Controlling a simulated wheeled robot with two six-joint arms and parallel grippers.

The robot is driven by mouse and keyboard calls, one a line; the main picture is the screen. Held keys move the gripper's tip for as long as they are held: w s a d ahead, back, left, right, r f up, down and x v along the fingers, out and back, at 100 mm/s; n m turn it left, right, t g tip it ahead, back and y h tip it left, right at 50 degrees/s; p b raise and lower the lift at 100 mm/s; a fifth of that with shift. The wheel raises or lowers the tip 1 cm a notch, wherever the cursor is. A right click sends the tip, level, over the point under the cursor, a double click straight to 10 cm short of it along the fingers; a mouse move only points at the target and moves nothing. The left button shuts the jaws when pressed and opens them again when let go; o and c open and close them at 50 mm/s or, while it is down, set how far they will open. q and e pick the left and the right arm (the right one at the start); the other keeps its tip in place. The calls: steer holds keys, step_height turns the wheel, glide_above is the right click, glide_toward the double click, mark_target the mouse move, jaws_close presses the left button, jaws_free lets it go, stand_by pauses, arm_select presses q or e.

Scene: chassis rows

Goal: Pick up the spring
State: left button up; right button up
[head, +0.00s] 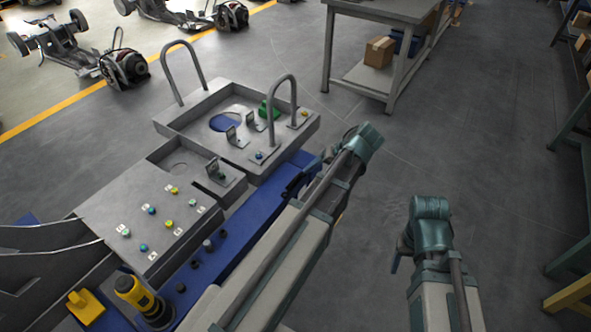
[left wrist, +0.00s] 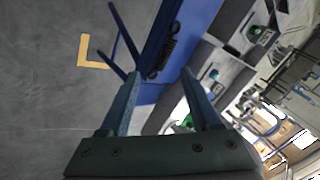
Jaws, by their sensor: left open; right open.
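The spring (left wrist: 163,52) is a dark coil lying on a blue surface (left wrist: 153,92), seen in the left wrist view. My left gripper (left wrist: 160,73) is open and empty, its two fingers pointing toward the spring and apart from it. In the head view a dark shape, probably the spring, (head: 292,186) lies on the blue bench strip (head: 248,228), beside my left arm. My left gripper is mostly hidden behind its own wrist there. My right gripper (head: 397,260) hangs low at the right, over the floor, open and mostly hidden by its wrist.
A grey metal tray (head: 168,127) with two tall hoop handles stands left of the strip. A panel with coloured knobs (head: 150,208) and a yellow-black tool (head: 140,297) are nearer. A grey table (head: 385,12) stands behind.

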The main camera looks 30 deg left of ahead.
arm_select(q)
step_height(320, 180, up, 4)
steer(key=a+m+h+p, duration=0.2)
steer(key=m+p, duration=0.2)
steer(key=m, duration=0.1)
arm_select(e)
step_height(320, 180, up, 6)
arm_select(q)
steer(key=m+b, duration=0.1)
steer(key=b, duration=0.6)
glide_toward(295, 181)
step_height(295, 181, down, 3)
steer(key=shift+w+a+f+b, duration=0.2)
steer(key=shift+a+f+b, duration=0.1)
steer(key=shift+a+b, duration=0.15)
arm_select(e)
step_height(295, 181, down, 8)
arm_select(q)
steer(key=shift+a, duration=0.1)
steer(key=b+x, duration=0.4)
steer(key=x, duration=0.1)
steer(key=shift+s+a+f+b, duration=0.1)
steer(key=shift+s+a+b, duration=0.1)
steer(key=shift+b, duration=0.15)
arm_select(e)
step_height(295, 181, down, 5)
steer(key=shift+r, duration=0.2)
arm_select(q)
jaws_close()
